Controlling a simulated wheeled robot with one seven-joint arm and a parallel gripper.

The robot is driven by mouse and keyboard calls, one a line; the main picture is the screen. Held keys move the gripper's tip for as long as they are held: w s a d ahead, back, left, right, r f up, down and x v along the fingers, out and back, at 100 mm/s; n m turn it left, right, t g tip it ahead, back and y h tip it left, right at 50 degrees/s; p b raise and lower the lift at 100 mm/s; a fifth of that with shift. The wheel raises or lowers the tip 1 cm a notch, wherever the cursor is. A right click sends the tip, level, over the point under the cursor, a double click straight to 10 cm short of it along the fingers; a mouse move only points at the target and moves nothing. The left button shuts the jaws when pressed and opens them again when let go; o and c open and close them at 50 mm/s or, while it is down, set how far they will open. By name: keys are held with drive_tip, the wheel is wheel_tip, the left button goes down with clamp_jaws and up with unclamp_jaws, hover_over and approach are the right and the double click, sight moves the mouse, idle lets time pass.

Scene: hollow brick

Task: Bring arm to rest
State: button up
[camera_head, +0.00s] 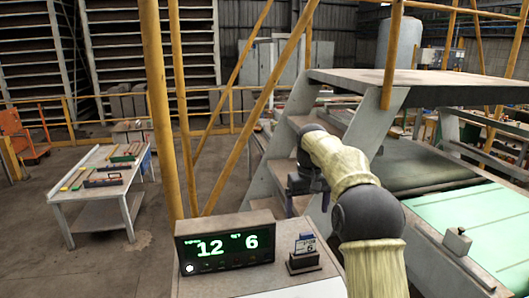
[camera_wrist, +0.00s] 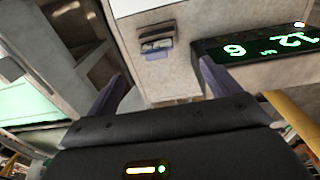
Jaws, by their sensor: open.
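My arm reaches forward in the head view, its padded cream link bent at a dark joint. My gripper (camera_wrist: 162,88) shows in the wrist view with two dark fingers spread wide and nothing between them. In the head view the gripper end (camera_head: 305,183) is small and dark beside the grey stair frame, and its fingers are hard to make out there. A black display with green digits (camera_head: 225,247) stands on a ledge in front of me, and it also shows in the wrist view (camera_wrist: 262,45). A small dark card holder (camera_head: 304,254) stands right of it, also in the wrist view (camera_wrist: 157,42).
A grey metal stair and platform (camera_head: 420,78) rises close to my arm. A pale green conveyor belt (camera_head: 480,222) runs at the right. Yellow posts (camera_head: 168,110) stand left of the arm. A work table with tools (camera_head: 93,192) is at the left, with open floor around it.

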drive_tip(key=s+f+m+t+b, duration=0.1)
drive_tip(key=s+f+b, duration=0.3)
drive_tip(key=s+f, duration=0.7)
drive_tip(key=s+f+m+t+b, duration=0.1)
drive_tip(key=s+f+b, duration=0.3)
drive_tip(key=s+f, duration=0.7)
drive_tip(key=s+d, duration=0.1)
drive_tip(key=s, duration=0.7)
drive_tip(key=shift+s+f, duration=0.2)
drive_tip(key=shift+f, duration=0.05)
